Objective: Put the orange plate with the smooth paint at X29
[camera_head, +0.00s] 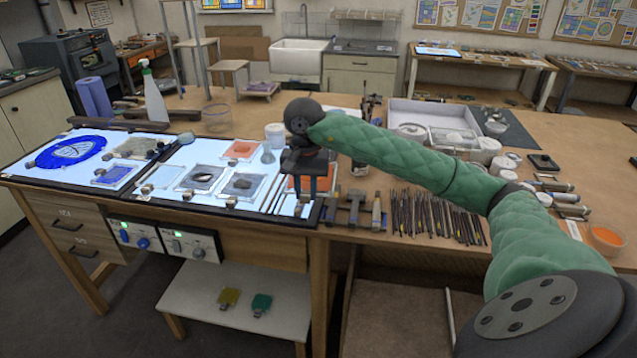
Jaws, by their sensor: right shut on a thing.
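My right gripper (307,192) points down over the right end of the light panel, at an orange plate (295,183) that it partly hides. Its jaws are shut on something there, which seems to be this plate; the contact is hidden. A second orange plate (242,149) lies on the panel further back and to the left. I cannot tell from here which orange paint is smooth. No X29 label can be read. My left gripper is out of view.
The lit panel (222,158) also holds grey-painted plates (243,185) and small blocks. Several brushes (430,212) lie right of the gripper. A spray bottle (154,98) stands at the back left. A white tray (432,115) lies behind my right arm.

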